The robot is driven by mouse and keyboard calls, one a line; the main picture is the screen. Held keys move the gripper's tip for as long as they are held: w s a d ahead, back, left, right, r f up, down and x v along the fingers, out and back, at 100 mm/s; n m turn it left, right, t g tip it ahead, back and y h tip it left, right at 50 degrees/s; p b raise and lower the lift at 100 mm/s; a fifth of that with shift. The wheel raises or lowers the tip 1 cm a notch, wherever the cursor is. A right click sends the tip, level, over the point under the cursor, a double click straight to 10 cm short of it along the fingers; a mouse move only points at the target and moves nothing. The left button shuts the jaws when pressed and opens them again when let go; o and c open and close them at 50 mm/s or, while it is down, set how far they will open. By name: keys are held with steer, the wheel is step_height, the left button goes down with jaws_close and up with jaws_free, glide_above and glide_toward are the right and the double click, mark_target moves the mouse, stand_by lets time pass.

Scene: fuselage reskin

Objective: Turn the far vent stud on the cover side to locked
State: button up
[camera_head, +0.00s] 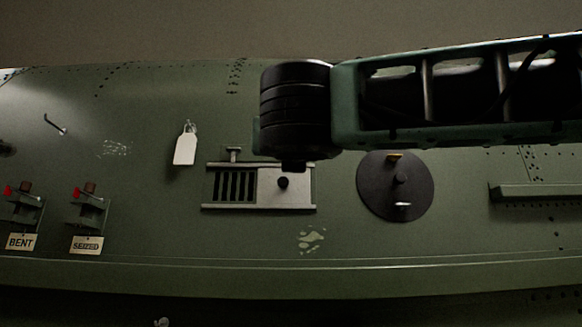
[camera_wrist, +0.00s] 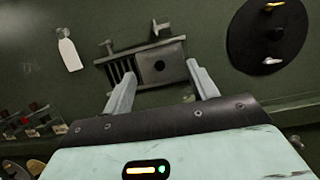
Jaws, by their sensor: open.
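The vent is a slatted grille (camera_head: 234,186) with a pale sliding cover plate (camera_head: 268,200) at its right, which bears a dark round knob (camera_head: 283,182). In the wrist view the cover (camera_wrist: 172,72) lies beyond my gripper (camera_wrist: 161,77). The gripper is open and empty, its two fingers apart on either side of the vent. A small T-shaped stud (camera_wrist: 159,28) stands at the vent's upper edge on the cover side. Another stud (camera_wrist: 108,45) stands above the grille side and shows in the head view (camera_head: 234,153). My arm hides the cover-side stud in the head view.
A black disc (camera_head: 397,187) with a gold and a white tab is right of the vent. A white tag (camera_head: 185,149) hangs at the left. Red-tipped fittings with BENT (camera_head: 20,242) and SEIZED (camera_head: 87,245) labels are farther left. A ledge (camera_head: 535,192) juts out at the right.

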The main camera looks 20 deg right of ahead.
steer(key=r+p+x, duration=0.1)
steer(key=p+x, duration=0.2)
steer(key=x, duration=0.5)
steer(key=s+r+p+x, duration=0.1)
steer(key=p+x, duration=0.3)
steer(key=x, duration=0.5)
steer(key=shift+w+d+r+t+h, duration=0.15)
steer(key=shift+d+r+t+h, duration=0.2)
steer(key=shift+r, duration=0.15)
steer(key=c, duration=1)
